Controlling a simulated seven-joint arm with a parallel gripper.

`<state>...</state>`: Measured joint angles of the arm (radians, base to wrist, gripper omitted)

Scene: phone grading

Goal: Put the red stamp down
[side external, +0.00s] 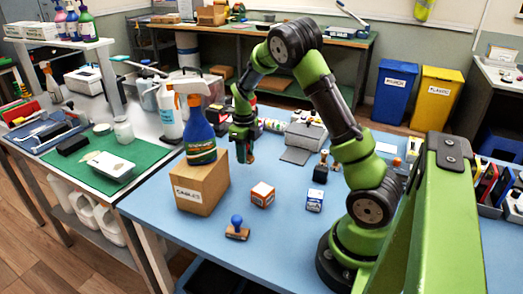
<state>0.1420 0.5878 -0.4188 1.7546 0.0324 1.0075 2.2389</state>
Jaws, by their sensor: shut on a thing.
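My gripper (244,152) is in the air above the blue table (285,245), just right of the cardboard box. It points down and is shut on a small reddish-brown thing, which fits the red stamp. The fingers hide most of it, and its stamping face cannot be made out. A stamp with a blue knob and wooden base (237,229) stands near the table's front edge. A black stamp (321,172) stands further back to the right.
A cardboard box (201,184) carries a blue bottle (199,140). An orange and white small box (262,194) and a blue and white small box (314,200) stand mid-table. A grey device (305,136) sits behind. The front table area is mostly clear.

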